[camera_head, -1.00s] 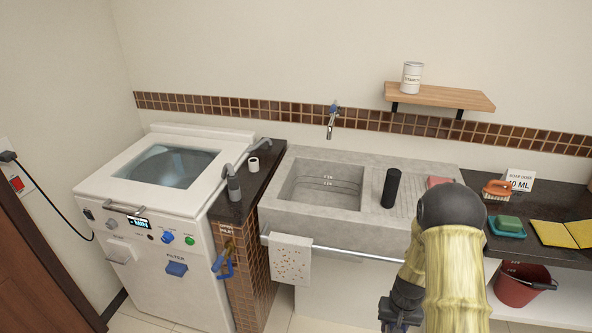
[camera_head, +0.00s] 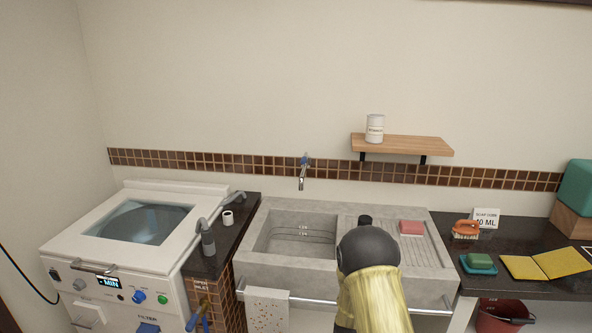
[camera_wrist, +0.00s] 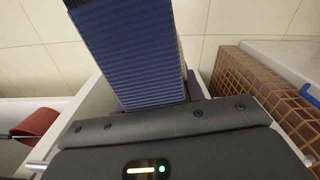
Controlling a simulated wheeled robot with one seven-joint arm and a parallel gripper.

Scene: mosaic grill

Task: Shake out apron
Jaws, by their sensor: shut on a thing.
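A dark blue, finely striped thing (camera_wrist: 135,50), which looks like the apron, fills the middle of the wrist view. It runs from my gripper (camera_wrist: 160,105) toward the top edge. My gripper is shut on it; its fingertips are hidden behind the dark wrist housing. In the head view the gripper and apron do not show; only my arm is there, in front of the sink.
The concrete sink (camera_head: 440,276) has a rail with a hanging speckled towel (camera_head: 268,310). The washer (camera_head: 62,243) stands left. The counter (camera_head: 540,235) at right holds a brush (camera_head: 466,229) and yellow cloths (camera_head: 540,265). A red bucket (camera_head: 500,312) sits below.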

